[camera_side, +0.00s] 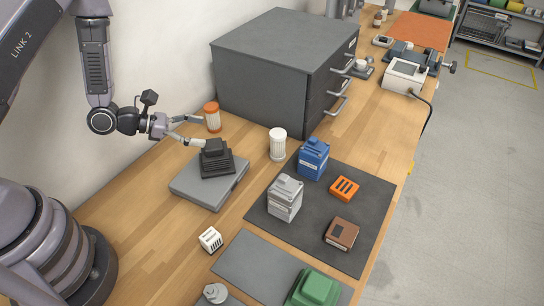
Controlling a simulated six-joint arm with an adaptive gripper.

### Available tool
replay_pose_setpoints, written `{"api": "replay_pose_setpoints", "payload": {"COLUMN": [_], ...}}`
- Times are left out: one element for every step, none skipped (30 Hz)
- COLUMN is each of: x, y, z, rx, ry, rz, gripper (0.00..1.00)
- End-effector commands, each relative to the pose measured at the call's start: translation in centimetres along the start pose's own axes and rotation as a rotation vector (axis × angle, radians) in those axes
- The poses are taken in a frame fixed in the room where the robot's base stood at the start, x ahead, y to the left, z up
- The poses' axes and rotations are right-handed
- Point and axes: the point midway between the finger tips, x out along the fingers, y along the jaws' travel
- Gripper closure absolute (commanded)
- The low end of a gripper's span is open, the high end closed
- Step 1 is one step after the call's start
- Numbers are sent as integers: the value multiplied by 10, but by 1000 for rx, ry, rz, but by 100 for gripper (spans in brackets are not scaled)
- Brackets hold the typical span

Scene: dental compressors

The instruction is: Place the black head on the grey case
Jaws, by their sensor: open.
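The black head (215,157) is a stepped dark block. It sits upright on a low, flat grey block (188,188) left of centre. A taller light grey case-like unit (285,198) stands on the dark mat to the right; I cannot tell from this view which of the two is the grey case. My gripper (202,131) is open and empty, with its fingers pointing right. It is just behind and above the black head. The nearer fingertip appears very close to the head's top; I cannot tell whether they touch.
An orange-capped jar (212,117) stands behind the fingers, and a white ribbed cylinder (278,144) stands right of them. A grey drawer cabinet (270,75) blocks the back. The dark mat (305,240) holds blue, orange and brown items. Bare wood lies front left.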

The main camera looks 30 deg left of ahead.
Motion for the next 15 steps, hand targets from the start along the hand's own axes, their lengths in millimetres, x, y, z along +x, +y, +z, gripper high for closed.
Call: {"api": "replay_pose_setpoints", "payload": {"x": [-4,-5,-7,-8,-10,-11,-12,-12,-13,-14,-15,-18,-20,-24,-31], "y": [0,0,0,0,0,0,0,-1,-2,-5,-8,-15,-21,-30,-43], "z": [10,14,18,21,24,27,29,32,37,44,52,66,78,92,111], "rx": [4,4,3,2,3,2,2,5,16,33,56,99,141,192,271], "ry": [-3,-2,-1,-1,-1,-1,-2,-4,-9,-17,-28,-47,-64,-80,-102], "rz": [1,1,0,0,0,0,-1,-4,-15,-31,-52,-93,-130,-175,-243], "gripper": [26,26,26,26,26,26,26,26,26,26,26,26,26,26,26]}}
